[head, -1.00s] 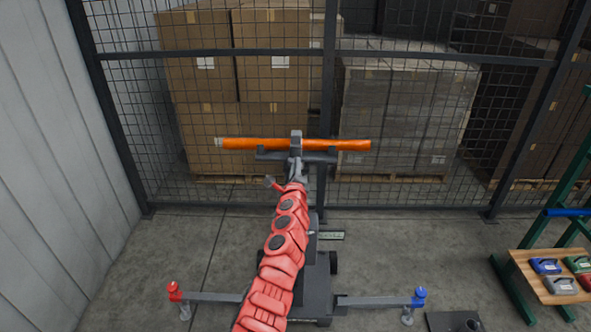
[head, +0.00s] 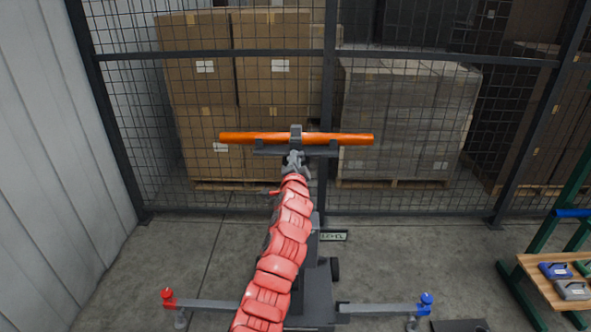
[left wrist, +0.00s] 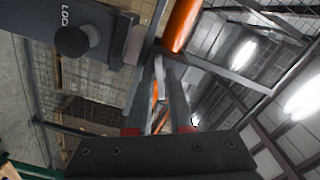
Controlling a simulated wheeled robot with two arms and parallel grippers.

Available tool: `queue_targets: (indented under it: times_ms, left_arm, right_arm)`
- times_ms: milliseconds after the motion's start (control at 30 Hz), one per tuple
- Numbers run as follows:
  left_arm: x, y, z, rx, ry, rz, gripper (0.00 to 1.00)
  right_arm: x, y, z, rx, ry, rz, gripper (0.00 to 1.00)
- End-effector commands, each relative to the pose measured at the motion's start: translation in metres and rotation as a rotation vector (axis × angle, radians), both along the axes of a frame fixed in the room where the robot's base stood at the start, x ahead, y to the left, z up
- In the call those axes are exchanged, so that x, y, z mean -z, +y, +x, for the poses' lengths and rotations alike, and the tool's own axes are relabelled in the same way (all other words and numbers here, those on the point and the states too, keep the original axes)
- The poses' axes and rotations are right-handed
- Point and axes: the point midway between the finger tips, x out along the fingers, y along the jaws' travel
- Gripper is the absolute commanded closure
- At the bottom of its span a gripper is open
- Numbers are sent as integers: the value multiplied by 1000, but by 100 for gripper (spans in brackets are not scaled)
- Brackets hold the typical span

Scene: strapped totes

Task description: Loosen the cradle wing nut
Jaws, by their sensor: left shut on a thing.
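An orange tube (head: 345,138) lies crosswise on a dark cradle (head: 268,151) atop a stand. A grey band goes over its middle. The tube also shows in the left wrist view (left wrist: 181,24), beyond the fingertips. My left gripper (head: 294,165), at the end of my red arm, is just below the middle of the cradle. In the left wrist view its fingers (left wrist: 161,72) are close together right by the cradle, shut on the wing nut. The nut is mostly hidden between them, so its shape and turn cannot be told. My right gripper is out of view.
The stand has outriggers with a red knob (head: 168,296) and a blue knob (head: 426,300). A dark round knob (left wrist: 72,41) is beside a lettered plate. Behind is a mesh fence with stacked cartons (head: 270,85). A wooden shelf (head: 535,272) stands right.

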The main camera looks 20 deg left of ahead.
Motion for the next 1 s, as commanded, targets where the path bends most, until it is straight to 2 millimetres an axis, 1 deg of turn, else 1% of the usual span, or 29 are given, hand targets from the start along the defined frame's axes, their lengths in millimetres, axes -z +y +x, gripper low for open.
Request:
queue_targets:
  times_ms: [33, 267, 700, 1000]
  left_arm:
    - [7, 0, 0, 0, -16, -42, 100]
    - [8, 1, 0, 0, -76, -252, 100]
    - [8, 1, 0, 1, -191, -653, 100]
    - [7, 0, 0, 1, -269, -927, 100]
  right_arm:
    - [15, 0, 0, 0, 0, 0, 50]
    - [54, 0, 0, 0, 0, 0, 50]
    - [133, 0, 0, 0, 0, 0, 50]
    - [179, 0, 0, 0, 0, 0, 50]
